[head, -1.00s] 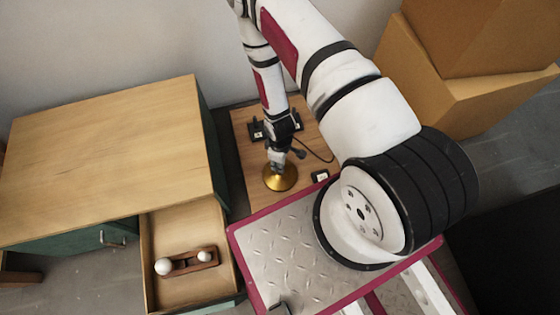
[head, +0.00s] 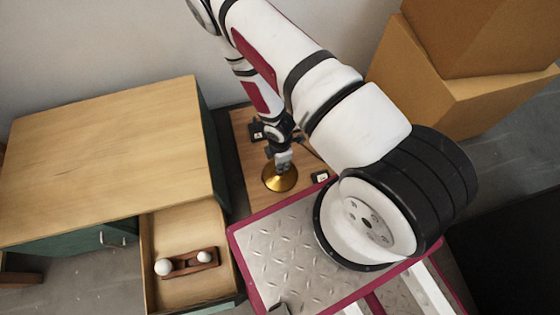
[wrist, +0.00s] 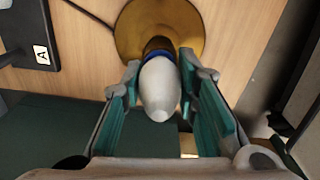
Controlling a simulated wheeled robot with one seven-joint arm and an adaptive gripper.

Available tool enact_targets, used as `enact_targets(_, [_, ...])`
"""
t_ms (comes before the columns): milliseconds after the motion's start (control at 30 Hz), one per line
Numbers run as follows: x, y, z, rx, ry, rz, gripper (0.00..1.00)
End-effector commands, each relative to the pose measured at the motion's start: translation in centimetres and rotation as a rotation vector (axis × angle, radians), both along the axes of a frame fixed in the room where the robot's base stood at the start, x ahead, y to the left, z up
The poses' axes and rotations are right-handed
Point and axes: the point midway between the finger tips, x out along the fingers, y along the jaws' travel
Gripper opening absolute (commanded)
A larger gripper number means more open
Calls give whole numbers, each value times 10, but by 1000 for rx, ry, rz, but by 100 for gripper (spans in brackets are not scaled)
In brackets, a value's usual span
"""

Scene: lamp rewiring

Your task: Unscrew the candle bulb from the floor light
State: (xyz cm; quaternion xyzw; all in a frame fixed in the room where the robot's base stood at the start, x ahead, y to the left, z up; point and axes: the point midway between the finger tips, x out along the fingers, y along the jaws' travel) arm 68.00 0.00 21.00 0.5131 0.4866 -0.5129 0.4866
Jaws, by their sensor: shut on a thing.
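The floor light has a round brass base (head: 280,177) standing on a wooden board; the brass disc also shows in the wrist view (wrist: 205,22). The white candle bulb (wrist: 160,88) sits at the lamp's dark socket with a blue ring (wrist: 158,54) at its lower end. My gripper (wrist: 160,80) has one finger on each side of the bulb and is shut on it. In the head view my gripper (head: 281,155) is over the brass base, and my arm hides much of the lamp there.
A desk (head: 110,150) stands at the left with an open drawer (head: 185,228) holding a wooden holder (head: 190,263) with two white round bulbs. A black block marked A (wrist: 30,40) and a cord lie near the lamp. Cardboard boxes (head: 470,80) stand at the back right.

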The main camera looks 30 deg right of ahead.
Motion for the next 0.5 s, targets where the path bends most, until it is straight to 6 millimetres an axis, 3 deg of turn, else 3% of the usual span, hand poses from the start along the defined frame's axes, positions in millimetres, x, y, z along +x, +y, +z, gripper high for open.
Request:
enact_targets(200, [-1,-1,0,-3,1,61,3])
enact_targets(400, [-1,-1,1,-4,3,510,3])
enact_targets(500, [0,-1,1,-3,1,652,3])
